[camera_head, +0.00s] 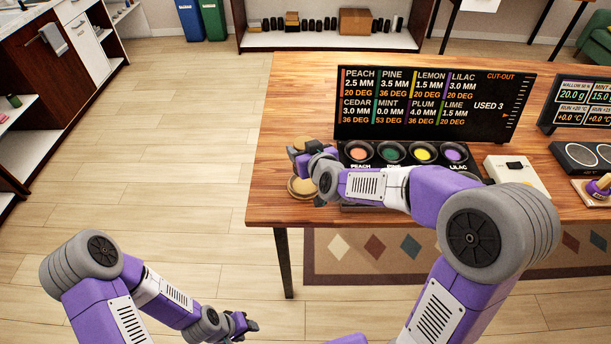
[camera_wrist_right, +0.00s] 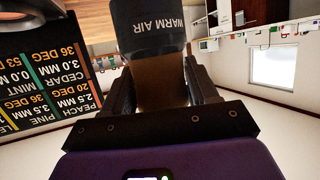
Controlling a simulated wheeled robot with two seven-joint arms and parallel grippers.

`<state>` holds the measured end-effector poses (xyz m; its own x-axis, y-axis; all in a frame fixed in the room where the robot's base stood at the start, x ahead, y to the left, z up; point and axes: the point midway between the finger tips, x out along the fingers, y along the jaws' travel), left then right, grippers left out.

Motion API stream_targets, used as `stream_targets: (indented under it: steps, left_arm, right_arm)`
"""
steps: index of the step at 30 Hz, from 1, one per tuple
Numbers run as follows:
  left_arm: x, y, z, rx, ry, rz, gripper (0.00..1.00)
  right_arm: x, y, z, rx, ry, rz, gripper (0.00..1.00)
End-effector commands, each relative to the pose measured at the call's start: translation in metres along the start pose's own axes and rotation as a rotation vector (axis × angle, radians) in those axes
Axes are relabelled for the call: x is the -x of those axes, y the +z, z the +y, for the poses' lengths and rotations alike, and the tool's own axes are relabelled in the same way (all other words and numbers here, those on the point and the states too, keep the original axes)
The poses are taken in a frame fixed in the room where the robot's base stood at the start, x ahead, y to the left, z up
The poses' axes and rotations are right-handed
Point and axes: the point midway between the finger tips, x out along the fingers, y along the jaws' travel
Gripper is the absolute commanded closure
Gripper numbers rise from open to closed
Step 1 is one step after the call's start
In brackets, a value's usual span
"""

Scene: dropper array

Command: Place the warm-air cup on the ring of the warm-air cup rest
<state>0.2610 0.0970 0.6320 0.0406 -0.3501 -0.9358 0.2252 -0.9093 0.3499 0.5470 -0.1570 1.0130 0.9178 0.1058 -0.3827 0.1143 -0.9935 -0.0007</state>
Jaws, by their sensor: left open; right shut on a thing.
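The warm-air cup, a dark body lettered WARM AIR (camera_wrist_right: 150,30) above a tan part, sits between the jaws of my right gripper (camera_wrist_right: 160,85) in the right wrist view. In the head view my right gripper (camera_head: 305,158) is over the left part of the table, and the cup is largely hidden there by it. A round tan wooden piece (camera_head: 299,189), perhaps the warm-air cup rest, lies just below the gripper in the picture, partly covered by my right arm. I cannot tell the gap between them. My left gripper (camera_head: 240,325) is open and empty, low, left of the table.
A dropper array (camera_head: 408,154) with several coloured wells stands right of my right gripper, partly behind my right forearm. A black display board (camera_head: 430,105) rises behind it. A white box (camera_head: 517,175) and a dark two-disc unit (camera_head: 582,157) stand farther right. The table's back-left corner is clear.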

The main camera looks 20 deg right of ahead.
Motion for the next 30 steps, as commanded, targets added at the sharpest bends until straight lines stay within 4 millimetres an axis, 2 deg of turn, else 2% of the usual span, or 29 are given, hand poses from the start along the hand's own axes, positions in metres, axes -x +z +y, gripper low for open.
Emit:
stream_targets:
  steps: [1,7,13,26,27,30]
  left_arm:
    - [-0.008,-0.001,-0.003,0.0,0.0,0.0,0.57]
    - [-0.016,-0.001,-0.006,0.0,0.0,0.001,0.57]
    - [-0.032,-0.002,-0.012,-0.001,0.0,0.001,0.57]
    - [-0.035,-0.002,-0.013,-0.001,0.0,0.001,0.57]
    - [-0.035,-0.002,-0.013,-0.001,0.0,0.001,0.57]
    - [-0.034,-0.002,-0.013,-0.001,0.0,0.001,0.57]
  right_arm:
    - [-0.005,0.013,0.001,0.001,0.001,-0.002,0.88]
    - [-0.012,0.029,0.001,0.001,0.001,0.001,0.88]
    - [-0.025,0.06,0.0,0.0,0.001,0.0,0.88]
    - [-0.028,0.066,0.0,0.0,0.001,0.003,0.88]
    - [-0.028,0.067,0.0,0.0,0.0,0.0,0.38]
    - [-0.027,0.066,0.0,0.0,0.001,0.0,0.23]
